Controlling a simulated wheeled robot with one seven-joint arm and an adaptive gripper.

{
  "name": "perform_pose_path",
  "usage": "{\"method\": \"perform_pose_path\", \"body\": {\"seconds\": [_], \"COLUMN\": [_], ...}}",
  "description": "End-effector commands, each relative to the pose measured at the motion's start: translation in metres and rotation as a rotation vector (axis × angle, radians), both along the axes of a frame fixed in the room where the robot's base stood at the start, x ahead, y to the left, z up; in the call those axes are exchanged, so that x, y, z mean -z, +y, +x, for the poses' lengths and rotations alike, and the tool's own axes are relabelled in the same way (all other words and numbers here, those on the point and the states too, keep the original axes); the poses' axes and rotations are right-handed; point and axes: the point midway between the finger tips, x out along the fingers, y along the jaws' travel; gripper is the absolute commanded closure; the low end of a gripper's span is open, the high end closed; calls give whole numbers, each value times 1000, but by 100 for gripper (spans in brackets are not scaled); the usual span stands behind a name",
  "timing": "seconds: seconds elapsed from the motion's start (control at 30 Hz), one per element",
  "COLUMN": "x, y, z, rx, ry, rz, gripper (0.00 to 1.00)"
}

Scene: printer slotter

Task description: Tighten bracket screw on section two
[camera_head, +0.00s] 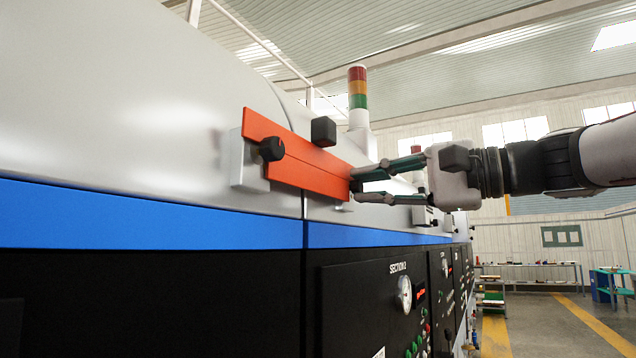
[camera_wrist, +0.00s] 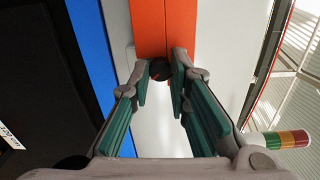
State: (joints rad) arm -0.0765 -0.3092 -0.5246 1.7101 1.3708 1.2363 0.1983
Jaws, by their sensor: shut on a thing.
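An orange bracket plate (camera_head: 300,158) lies along the side of the grey machine, tilted down to the right in the head view. A black screw knob (camera_head: 271,148) sits at its left end. My gripper (camera_head: 356,183) is at the plate's right end. In the wrist view, the orange plate (camera_wrist: 165,25) shows at the top, and a second black knob (camera_wrist: 159,70) sits between the fingertips of my gripper (camera_wrist: 162,66). The gripper is shut on this knob, with its fingers spread around it. The fingertips hide part of the knob.
A black block (camera_head: 323,131) stands just above the plate. A red, amber and green signal lamp (camera_head: 357,87) rises behind the machine. A blue stripe (camera_head: 150,216) and a black control panel (camera_head: 375,300) with a gauge lie below. Open floor is at the right.

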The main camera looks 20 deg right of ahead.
Motion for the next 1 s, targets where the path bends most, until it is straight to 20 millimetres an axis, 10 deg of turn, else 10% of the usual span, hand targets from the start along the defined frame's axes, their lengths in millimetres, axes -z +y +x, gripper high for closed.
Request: {"method": "perform_pose_path", "body": {"seconds": [0.7,0.73,0.8,1.0], "x": [0,0,0,0], "y": [0,0,0,0], "z": [0,0,0,0], "rx": [1,1,1,1], "ry": [49,49,49,49], "rz": [50,50,50,50], "gripper": [100,76,62,62]}}
